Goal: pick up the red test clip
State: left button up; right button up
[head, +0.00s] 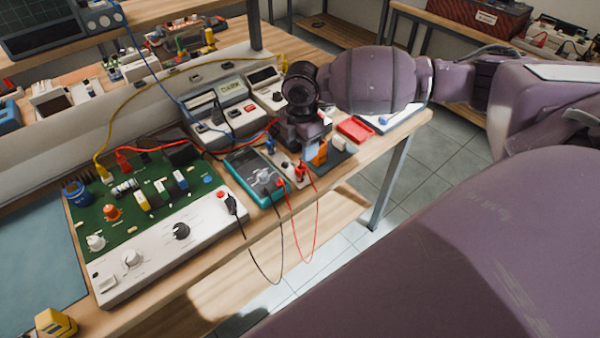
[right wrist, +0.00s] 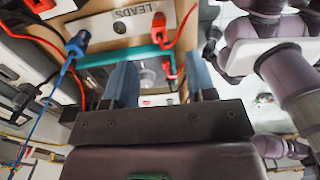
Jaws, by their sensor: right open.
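The red test clip (head: 301,171) lies on the pale leads strip, just right of the teal multimeter (head: 254,177), with a red lead looping down past the bench edge. In the right wrist view the red clip (right wrist: 160,27) lies on the white strip marked "LEADS" (right wrist: 120,22), beyond the fingertips. My right gripper (head: 312,150) is over the bench behind the clip, its fingers partly hidden in the head view. In the right wrist view my right gripper (right wrist: 162,80) is open, with nothing held between its blue-grey fingers. My left gripper is not clearly visible.
An orange clip (head: 319,154) stands close to my right gripper. A green circuit board (head: 140,200) and bench meters (head: 228,112) crowd the left and back. A red tray (head: 355,130) lies to the right. Black and red leads hang over the front edge.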

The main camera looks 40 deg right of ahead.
notch_tip(320, 180, down, 8)
jog(key=shift+w+a+f+b, duration=0.1)
jog(key=shift+a+f+b, duration=0.05)
jog(key=shift+b, duration=0.25)
jog(key=shift+c, duration=0.3)
jog(key=c, duration=0.8)
notch_tip(320, 180, up, 20)
jog(key=p, duration=0.2)
notch_tip(320, 180, up, 7)
jog(key=p, duration=0.8)
send_over(300, 167)
dwell(1.1)
